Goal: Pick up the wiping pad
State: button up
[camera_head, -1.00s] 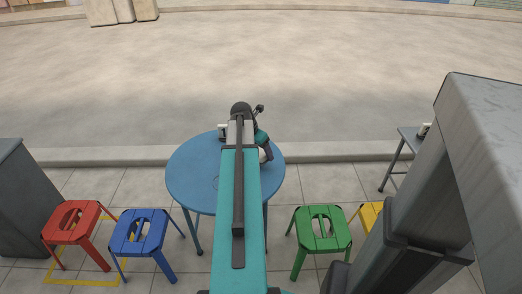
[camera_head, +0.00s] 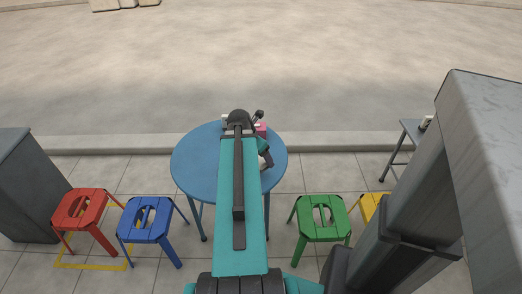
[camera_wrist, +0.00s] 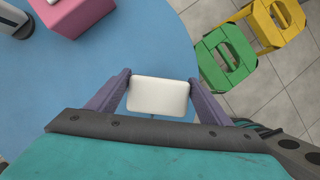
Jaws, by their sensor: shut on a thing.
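The wiping pad (camera_wrist: 158,97) shows in the wrist view as a white, rounded rectangular block. My gripper (camera_wrist: 159,80) is shut on it, with one purple-grey finger at each side. The pad is over the blue round table (camera_wrist: 150,45), near the table's edge. I cannot tell how high it is above the tabletop. In the head view my arm covers the pad and most of my gripper.
A pink box (camera_wrist: 72,12) stands on the table, with a grey and white object (camera_wrist: 14,20) beside it. Green (camera_head: 319,218), yellow (camera_head: 372,208), blue (camera_head: 147,219) and red (camera_head: 80,210) stools stand around the near side. A grey cabinet (camera_head: 28,185) is at left.

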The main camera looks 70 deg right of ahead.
jog(key=shift+s+a+r+p, duration=0.2)
jog(key=shift+a+p, duration=0.35)
jog(key=shift+p, duration=1.1)
jog(key=shift+s+a+r+p, duration=0.15)
jog(key=shift+a+p, duration=0.4)
jog(key=shift+p, duration=1.1)
jog(key=shift+w+p, duration=0.1)
jog(key=shift+p, duration=0.35)
jog(key=a+p, duration=0.1)
jog(key=p, duration=0.4)
jog(key=p, duration=0.2)
jog(key=a+p, duration=0.1)
jog(key=p, duration=0.1)
jog(key=shift+s, duration=0.2)
jog(key=shift+a+p, duration=0.15)
jog(key=shift+p, duration=0.35)
jog(key=shift+s+a+f+p, duration=0.1)
jog(key=shift+a+p, duration=0.05)
jog(key=shift+p, duration=0.2)
